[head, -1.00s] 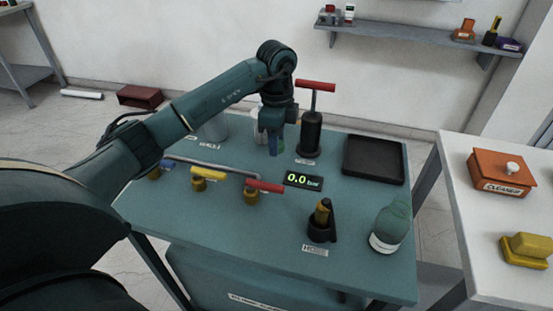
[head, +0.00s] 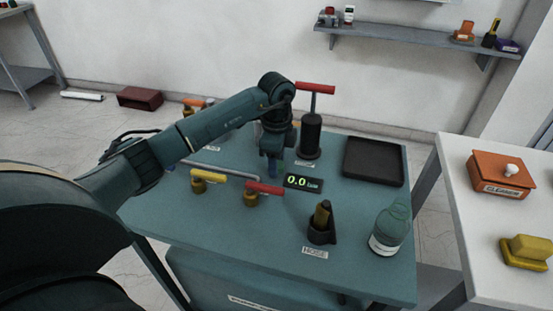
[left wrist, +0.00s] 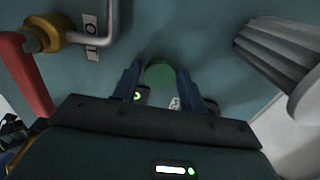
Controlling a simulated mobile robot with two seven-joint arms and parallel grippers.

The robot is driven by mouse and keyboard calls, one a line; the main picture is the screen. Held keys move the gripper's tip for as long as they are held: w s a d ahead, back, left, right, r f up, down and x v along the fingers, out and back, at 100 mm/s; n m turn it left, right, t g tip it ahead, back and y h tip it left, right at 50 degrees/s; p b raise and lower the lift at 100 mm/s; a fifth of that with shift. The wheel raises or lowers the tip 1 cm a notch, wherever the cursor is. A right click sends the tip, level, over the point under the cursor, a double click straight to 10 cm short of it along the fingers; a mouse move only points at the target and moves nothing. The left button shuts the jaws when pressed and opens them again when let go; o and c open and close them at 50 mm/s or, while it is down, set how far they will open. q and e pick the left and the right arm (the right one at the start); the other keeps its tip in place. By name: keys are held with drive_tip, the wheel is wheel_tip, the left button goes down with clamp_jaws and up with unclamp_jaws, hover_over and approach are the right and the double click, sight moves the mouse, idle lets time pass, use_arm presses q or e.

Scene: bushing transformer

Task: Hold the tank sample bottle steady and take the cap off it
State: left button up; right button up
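My left gripper (head: 272,167) points down over the teal table, left of the 0.0 bar display. In the left wrist view, its two blue fingers (left wrist: 160,88) stand apart on either side of a round green top (left wrist: 160,73). This looks like the cap of the tank sample bottle, but I cannot tell for sure. A small gap shows beside it, and I see no grip on it. The bottle's body is hidden in both views. In the head view my arm and gripper cover that spot. My right gripper is not in view.
A red-handled valve (head: 262,189) and a yellow-handled valve (head: 207,177) stand in front. A black pump with a red handle (head: 311,135) stands behind. A black tray (head: 374,160), hose holder (head: 321,228) and teal bottle (head: 388,230) are to the right. A ribbed grey object (left wrist: 278,50) is close.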

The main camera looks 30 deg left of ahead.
use_arm(q)
drive_tip(key=shift+o, duration=1.1)
